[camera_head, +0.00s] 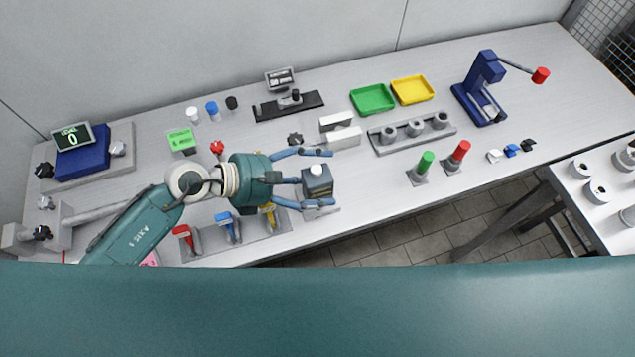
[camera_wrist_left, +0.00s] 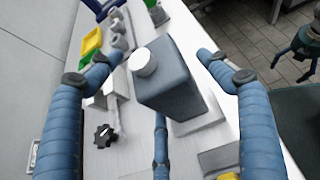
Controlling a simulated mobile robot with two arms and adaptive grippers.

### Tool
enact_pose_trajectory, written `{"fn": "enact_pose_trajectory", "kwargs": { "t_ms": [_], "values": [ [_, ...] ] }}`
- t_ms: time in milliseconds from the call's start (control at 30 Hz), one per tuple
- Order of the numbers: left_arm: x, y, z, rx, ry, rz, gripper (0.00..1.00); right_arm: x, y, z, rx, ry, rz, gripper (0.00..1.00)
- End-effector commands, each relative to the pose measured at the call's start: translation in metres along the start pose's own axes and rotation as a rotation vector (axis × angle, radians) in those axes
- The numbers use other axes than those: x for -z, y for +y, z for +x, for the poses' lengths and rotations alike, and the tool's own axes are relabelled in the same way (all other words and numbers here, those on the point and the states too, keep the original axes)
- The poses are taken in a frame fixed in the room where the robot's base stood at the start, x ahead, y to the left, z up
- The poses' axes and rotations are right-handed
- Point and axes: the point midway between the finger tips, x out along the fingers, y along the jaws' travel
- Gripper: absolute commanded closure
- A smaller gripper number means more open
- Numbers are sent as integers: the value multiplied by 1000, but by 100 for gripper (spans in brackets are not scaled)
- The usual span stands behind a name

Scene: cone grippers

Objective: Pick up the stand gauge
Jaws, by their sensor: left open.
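A dark grey block with a round white top (camera_head: 317,182), which looks like the stand gauge, stands near the table's front edge. In the left wrist view the block (camera_wrist_left: 173,85) stands on a pale base plate. My left gripper (camera_head: 329,177) is open, with its blue fingers spread around the block. In the left wrist view (camera_wrist_left: 160,62) one finger is to each side, with gaps, and a third finger is at the bottom. Contact with the third finger is unclear. Part of my right gripper (camera_wrist_left: 304,50) shows at the right edge of that view; its opening is unclear.
Two white blocks (camera_head: 343,138) and a black knob (camera_head: 295,139) lie just behind the fingers. Coloured-handled clamps (camera_head: 228,228) stand below my left arm. Green (camera_head: 372,99) and yellow (camera_head: 412,90) trays, a grey holder (camera_head: 411,133) and a blue press (camera_head: 483,90) are farther right.

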Motion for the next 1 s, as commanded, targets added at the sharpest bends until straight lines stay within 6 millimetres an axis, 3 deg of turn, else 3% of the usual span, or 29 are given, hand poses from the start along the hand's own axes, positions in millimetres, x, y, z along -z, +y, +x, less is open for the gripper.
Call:
{"fn": "enact_pose_trajectory", "kwargs": {
  "t_ms": [33,300,333,767,1000],
  "values": [
    [0,0,0,0,0,0,22,0,0,0,0,0,0,13],
    [0,0,0,0,0,-1,75,1,-4,0,4,1,2,13],
    [-1,0,0,-1,-2,0,78,1,-4,0,4,1,2,13],
    [-12,1,-6,-1,-4,3,78,1,-4,2,4,0,3,13],
    [-54,1,-29,-3,-5,10,78,0,-4,8,4,0,3,13]
  ]
}}
